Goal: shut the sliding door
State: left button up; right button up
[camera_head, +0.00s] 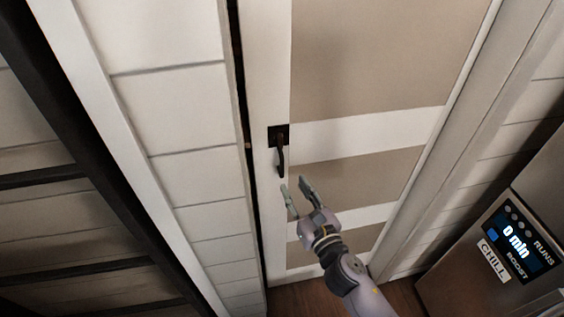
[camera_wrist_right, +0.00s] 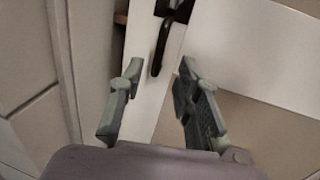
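The sliding door (camera_head: 370,60) is white with beige panels and fills the middle of the head view. Its black handle (camera_head: 281,158) sits near the door's left edge. A narrow dark gap (camera_head: 240,100) runs along that edge, beside the white wall. My right gripper (camera_head: 293,184) is open and empty, just below the handle in the head view. In the right wrist view the handle (camera_wrist_right: 161,48) shows beyond the gap between the two fingers (camera_wrist_right: 160,70). I see no contact between fingers and handle. My left gripper is not in view.
A white plank wall (camera_head: 170,100) with dark beams stands to the left. At the lower right is an appliance with a lit display (camera_head: 516,243) reading "0 min". A strip of wooden floor (camera_head: 300,298) shows below the door.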

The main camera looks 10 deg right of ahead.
aim_at(283, 169)
jog(key=w, duration=0.2)
jog(key=w+a+p, duration=0.1)
jog(key=w, duration=0.5)
jog(key=shift+w+a, duration=0.15)
jog(key=shift+a, duration=0.2)
jog(key=shift+c, duration=0.5)
grip_shut()
